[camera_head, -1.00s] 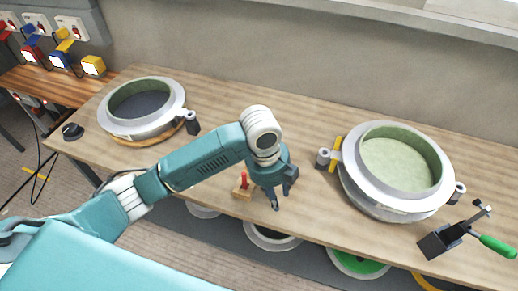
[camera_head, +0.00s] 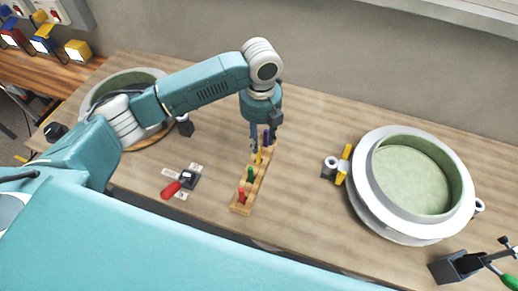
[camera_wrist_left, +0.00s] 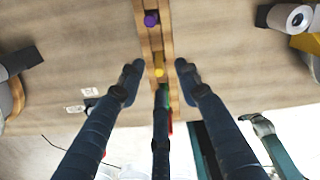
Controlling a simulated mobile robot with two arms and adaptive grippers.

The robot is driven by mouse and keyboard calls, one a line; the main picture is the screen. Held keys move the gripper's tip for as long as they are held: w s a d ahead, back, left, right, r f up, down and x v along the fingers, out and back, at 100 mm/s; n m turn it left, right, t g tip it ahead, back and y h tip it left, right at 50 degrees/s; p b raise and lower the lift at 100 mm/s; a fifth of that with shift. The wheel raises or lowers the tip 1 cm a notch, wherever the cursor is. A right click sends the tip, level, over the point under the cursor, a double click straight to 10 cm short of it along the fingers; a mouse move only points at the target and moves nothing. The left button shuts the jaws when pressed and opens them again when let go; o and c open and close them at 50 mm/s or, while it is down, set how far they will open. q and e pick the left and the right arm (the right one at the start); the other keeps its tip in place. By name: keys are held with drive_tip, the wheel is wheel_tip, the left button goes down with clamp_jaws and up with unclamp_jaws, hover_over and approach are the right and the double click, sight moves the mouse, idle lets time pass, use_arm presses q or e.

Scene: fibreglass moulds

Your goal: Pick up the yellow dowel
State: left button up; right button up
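The yellow dowel (camera_head: 259,157) stands upright in a narrow wooden rack (camera_head: 256,184) on the bench, between the purple dowel (camera_head: 266,138) and the green dowel (camera_head: 250,174). My left gripper (camera_head: 260,146) points down over the rack at the yellow dowel and hides part of it. In the left wrist view the yellow dowel's round top (camera_wrist_left: 159,72) lies between two spread fingertips, with clear gaps on both sides. The third finger lies over the green dowel. The left gripper is open and empty. My right gripper is not in view.
A red dowel (camera_head: 241,195) stands at the rack's near end. A red-handled clamp (camera_head: 178,185) lies left of the rack. A round green-lined mould (camera_head: 412,180) stands to the right, another mould (camera_head: 120,82) to the left. Bare bench separates the rack from the right mould.

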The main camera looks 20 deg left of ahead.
sight(259, 156)
use_arm(q)
drive_tip(key=f, duration=0.3)
drive_tip(key=shift+s+d, duration=0.1)
drive_tip(key=shift+s, duration=0.3)
drive_tip(key=shift+f+p, duration=0.3)
drive_tip(key=shift+p, duration=0.1)
drive_tip(key=f, duration=0.1)
drive_tip(key=f+p, duration=0.1)
drive_tip(key=f, duration=0.1)
drive_tip(key=f+p, duration=0.1)
drive_tip(key=shift+a+f, duration=0.25)
drive_tip(key=shift+w+f, duration=0.1)
drive_tip(key=shift+f, duration=0.2)
drive_tip(key=shift+c, duration=1.1)
clamp_jaws()
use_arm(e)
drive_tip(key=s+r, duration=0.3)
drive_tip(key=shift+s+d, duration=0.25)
